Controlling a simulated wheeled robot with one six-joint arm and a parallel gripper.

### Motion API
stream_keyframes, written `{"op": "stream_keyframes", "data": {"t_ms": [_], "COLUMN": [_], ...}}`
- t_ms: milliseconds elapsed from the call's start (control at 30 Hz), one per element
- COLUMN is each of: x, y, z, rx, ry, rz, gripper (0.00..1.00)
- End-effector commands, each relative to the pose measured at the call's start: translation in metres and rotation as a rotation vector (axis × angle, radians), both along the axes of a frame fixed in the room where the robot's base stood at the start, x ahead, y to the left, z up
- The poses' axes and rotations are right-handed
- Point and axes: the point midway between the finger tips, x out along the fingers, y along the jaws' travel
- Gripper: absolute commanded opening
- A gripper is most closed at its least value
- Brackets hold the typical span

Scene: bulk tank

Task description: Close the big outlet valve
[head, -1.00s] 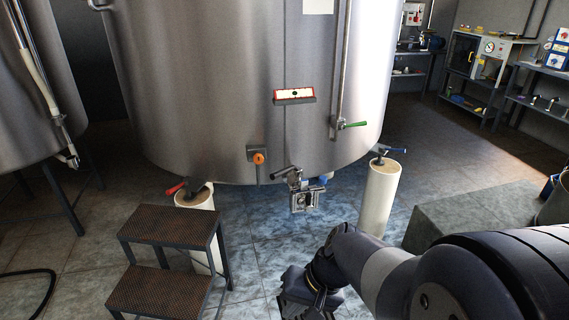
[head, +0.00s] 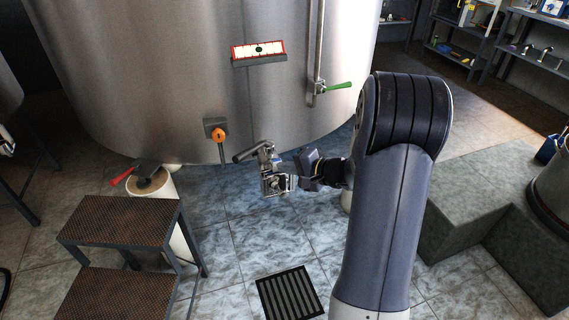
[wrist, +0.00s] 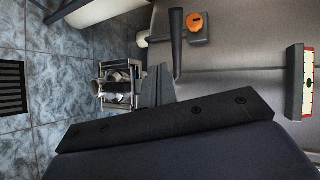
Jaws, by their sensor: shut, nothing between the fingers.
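The big outlet valve (head: 275,182) hangs low at the front of the steel tank, a metal body with a dark lever (head: 250,153) that points left. In the wrist view, which is turned on its side, the valve body (wrist: 118,85) is left of centre and the lever (wrist: 176,38) runs up the picture. My gripper (head: 299,160) is close to the right side of the valve, shut and empty. In the wrist view my gripper (wrist: 157,80) overlaps the near end of the lever. I cannot tell whether it touches it.
An orange knob (head: 218,135) sits on the tank left of the valve. A red-framed label plate (head: 259,49) and a green handle (head: 339,86) are higher up. Steps (head: 120,221) stand at front left, a grey block (head: 482,190) at right. A floor drain (head: 289,293) lies in front.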

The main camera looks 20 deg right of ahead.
Motion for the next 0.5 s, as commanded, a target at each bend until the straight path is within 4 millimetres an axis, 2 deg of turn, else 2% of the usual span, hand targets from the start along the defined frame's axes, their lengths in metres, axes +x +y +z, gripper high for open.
{"op": "stream_keyframes", "data": {"t_ms": [333, 500], "x": [0.055, 0.074], "y": [0.043, 0.057], "z": [-0.028, -0.020], "rx": [0.000, -0.001], "ry": [0.003, 0.000], "rz": [0.005, 0.004], "gripper": [0.00, 0.00]}}
